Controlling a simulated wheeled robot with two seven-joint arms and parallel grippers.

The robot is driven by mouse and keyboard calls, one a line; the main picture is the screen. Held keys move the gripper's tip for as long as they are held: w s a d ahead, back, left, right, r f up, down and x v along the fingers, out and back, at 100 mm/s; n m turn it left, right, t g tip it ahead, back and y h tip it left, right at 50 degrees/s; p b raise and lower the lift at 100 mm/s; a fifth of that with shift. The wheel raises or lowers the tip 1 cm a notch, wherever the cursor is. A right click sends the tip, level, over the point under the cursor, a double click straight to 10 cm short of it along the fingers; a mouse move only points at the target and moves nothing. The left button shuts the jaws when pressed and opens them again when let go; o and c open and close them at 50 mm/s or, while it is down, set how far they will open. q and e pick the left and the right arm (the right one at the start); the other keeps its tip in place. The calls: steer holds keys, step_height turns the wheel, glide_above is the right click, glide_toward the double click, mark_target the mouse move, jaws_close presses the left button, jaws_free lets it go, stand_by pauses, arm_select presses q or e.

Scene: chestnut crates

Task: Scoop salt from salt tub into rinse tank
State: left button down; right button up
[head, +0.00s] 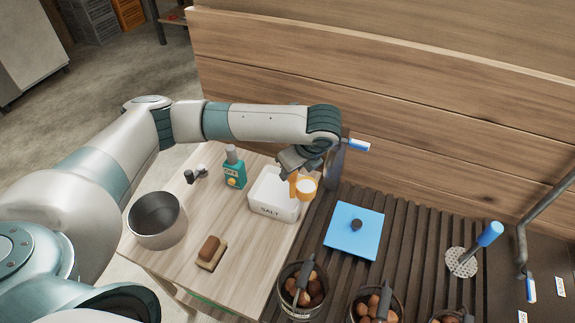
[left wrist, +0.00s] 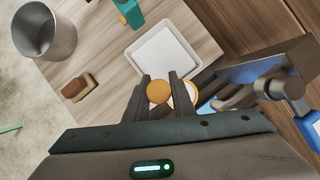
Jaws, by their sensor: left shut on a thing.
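The white salt tub (head: 274,210), marked SALT, stands on the pale wooden table. It also shows in the left wrist view (left wrist: 133,52), filled with white salt. My left gripper (head: 292,180) is shut on an orange scoop (head: 307,187) at the tub's right edge. The scoop's bowl holds something white. In the left wrist view my fingertips (left wrist: 163,82) close on the scoop's round orange handle end (left wrist: 158,92), and the bowl is partly hidden behind a finger. I cannot tell which thing is the rinse tank. My right gripper is out of view.
A teal bottle (head: 234,171), a metal pot (head: 156,219) and a brush (head: 210,252) are on the table. A blue lid (head: 354,231) lies on the dark slats (head: 400,235), with pots of chestnuts (head: 302,289) in front. A wooden wall (head: 420,110) rises behind.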

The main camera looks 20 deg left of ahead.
mark_target(294, 183)
arm_select(q)
steer(key=s+n, duration=0.1)
steer(key=n, duration=0.1)
steer(key=s+d+n+g+b, duration=0.1)
steer(key=n, duration=0.1)
steer(key=s+d+n+g+b, duration=0.1)
steer(key=n, duration=0.1)
steer(key=shift+f+y, duration=0.3)
steer(key=shift+f, duration=0.1)
steer(key=s+d+n+g+h+b, duration=0.1)
steer(key=s+n+g+h+b, duration=0.3)
steer(key=n, duration=1.3)
steer(key=s+g+b, duration=0.1)
steer(key=s+b, duration=0.2)
steer(key=s, duration=0.2)
steer(key=shift+s+d+r+h+b, duration=0.3)
steer(key=shift+s+d+h, duration=0.05)
steer(key=shift+d+h, duration=0.05)
steer(key=shift+d, duration=0.15)
